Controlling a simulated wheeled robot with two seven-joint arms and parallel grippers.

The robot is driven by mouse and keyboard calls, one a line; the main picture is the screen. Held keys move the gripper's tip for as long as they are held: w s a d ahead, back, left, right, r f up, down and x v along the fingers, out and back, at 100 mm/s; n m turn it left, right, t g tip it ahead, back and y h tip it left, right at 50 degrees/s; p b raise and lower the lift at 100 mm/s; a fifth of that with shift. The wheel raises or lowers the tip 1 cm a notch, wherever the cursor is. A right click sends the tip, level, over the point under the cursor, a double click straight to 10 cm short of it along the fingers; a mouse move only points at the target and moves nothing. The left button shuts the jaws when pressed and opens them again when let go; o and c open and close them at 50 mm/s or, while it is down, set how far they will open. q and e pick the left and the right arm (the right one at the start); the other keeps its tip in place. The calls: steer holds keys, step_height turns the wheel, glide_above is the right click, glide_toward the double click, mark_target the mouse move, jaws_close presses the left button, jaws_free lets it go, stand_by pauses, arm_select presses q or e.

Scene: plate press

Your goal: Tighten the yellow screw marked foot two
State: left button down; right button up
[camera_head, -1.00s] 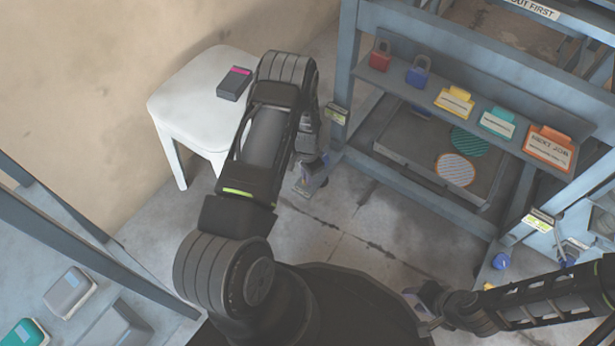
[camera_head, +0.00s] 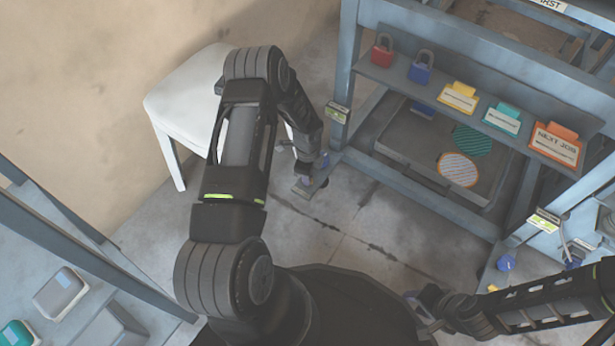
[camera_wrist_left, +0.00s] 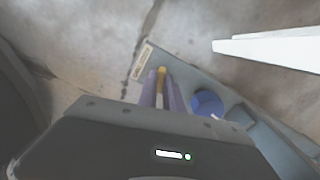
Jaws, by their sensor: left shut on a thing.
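The yellow screw (camera_wrist_left: 161,73) shows in the left wrist view, upright on a grey foot plate (camera_wrist_left: 185,75) beside a pale label whose print I cannot read. My left gripper (camera_wrist_left: 160,90) is shut on the screw, with one finger on each side of it. In the head view my left gripper (camera_head: 310,176) is low at the foot of the left post of the press frame, and the screw is hidden there. My right gripper (camera_head: 424,302) is near the bottom right; its fingers are too unclear to judge.
A blue knob (camera_wrist_left: 207,103) stands on the foot plate close to the fingers. The press frame (camera_head: 350,60) rises behind my left gripper. A white stool (camera_head: 185,95) stands at the left, and its leg (camera_wrist_left: 270,48) shows in the wrist view. Another blue knob (camera_head: 506,263) is at the right foot.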

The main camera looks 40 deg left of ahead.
arm_select(q)
steer(key=shift+m, duration=1.6)
steer(key=c, duration=1.5)
jaws_free()
step_height(320, 180, up, 8)
steer(key=p, duration=0.3)
steer(key=shift+f, duration=0.1)
